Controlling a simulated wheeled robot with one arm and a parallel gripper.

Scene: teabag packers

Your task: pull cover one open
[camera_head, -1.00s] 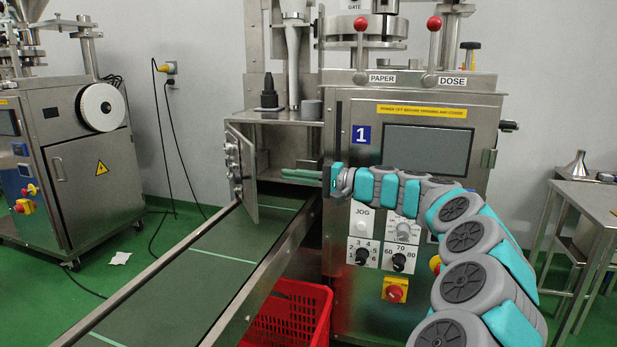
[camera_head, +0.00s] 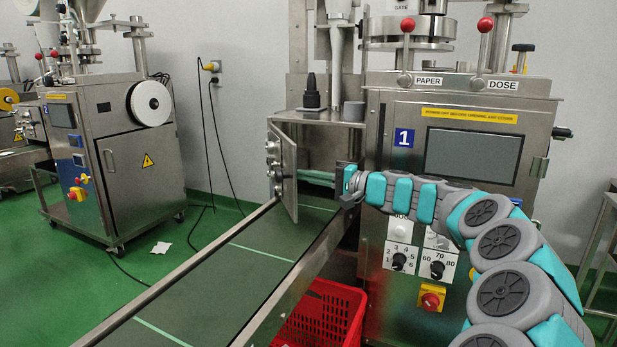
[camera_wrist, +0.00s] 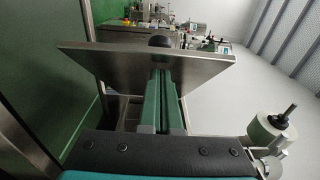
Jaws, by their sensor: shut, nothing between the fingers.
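Cover one is the steel door (camera_head: 285,168) on the machine marked 1. It stands swung out from the housing, over the belt, with several round fittings on its left face. In the wrist view the cover (camera_wrist: 105,65) is a tilted steel plate across the fingers. My gripper (camera_head: 312,177) reaches left from the machine front to the cover's inner side. Its green fingers (camera_wrist: 161,95) are shut together and empty, their ends close to the plate by a dark round thing (camera_wrist: 158,41). I cannot tell whether they touch the cover.
The conveyor belt (camera_head: 225,265) with raised rails runs from under the cover toward the front left. A second machine (camera_head: 125,160) stands at the left.

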